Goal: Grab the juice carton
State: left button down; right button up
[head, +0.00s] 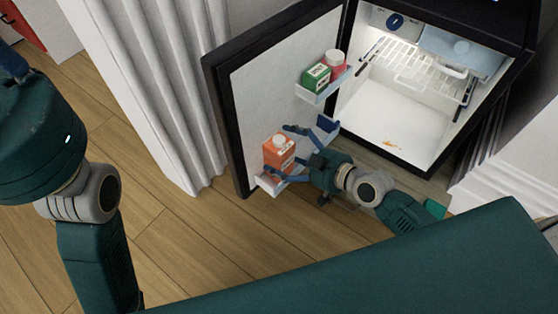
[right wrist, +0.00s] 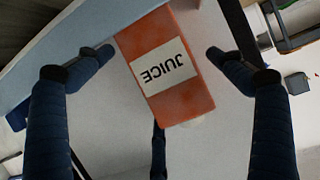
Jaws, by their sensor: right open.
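The juice carton (head: 279,152) is orange with a white cap and stands in the lower shelf of the open fridge door. In the right wrist view the carton (right wrist: 190,98) shows its white JUICE label upside down. My right gripper (head: 282,150) is open at the carton. In the right wrist view its blue fingers (right wrist: 160,51) lie on either side of the carton with gaps, not touching it. Only a blue piece of my left gripper (head: 12,62) shows at the top left edge, so its jaws cannot be made out.
The fridge door (head: 262,85) stands open. Its upper shelf (head: 325,92) holds a green carton (head: 316,78) and a red container (head: 335,62). The fridge inside (head: 395,118) has a wire rack. A white ribbed column (head: 160,90) stands left of the door. Wooden floor (head: 175,235) is clear.

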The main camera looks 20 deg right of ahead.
jog(key=c, duration=1.7)
jog(key=shift+w+r, duration=0.1)
jog(key=shift+c, duration=0.2)
jog(key=shift+r, duration=0.1)
